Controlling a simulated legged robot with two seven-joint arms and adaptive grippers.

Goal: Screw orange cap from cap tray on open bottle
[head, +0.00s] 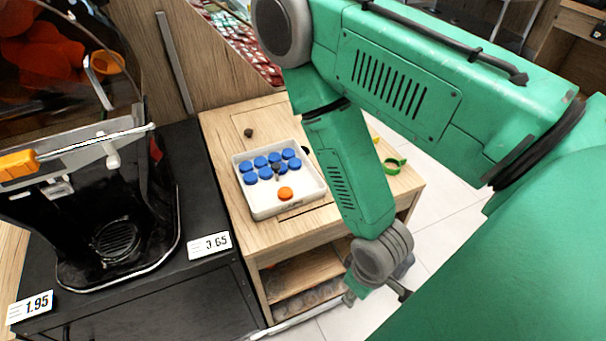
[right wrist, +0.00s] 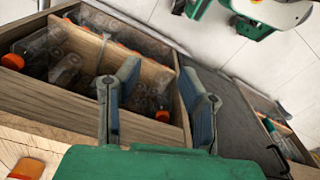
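The white cap tray (head: 313,186) stands on the wooden counter in the head view. It holds several blue caps (head: 260,161) and one orange cap (head: 285,193) near its front edge. My right gripper (head: 377,295) is low, to the right of and below the tray, beyond the counter's front edge. In the right wrist view its two fingers (right wrist: 158,95) are spread apart with nothing between them. Bottles with orange caps (right wrist: 13,62) lie in a wooden compartment beyond the fingers. I cannot make out an open bottle. My left gripper is not in view.
A black juicer (head: 120,240) stands on a dark cabinet at the left, with price tags (head: 210,245). An orange piece (right wrist: 27,168) shows at the wrist view's lower left. Tiled floor is open at the right.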

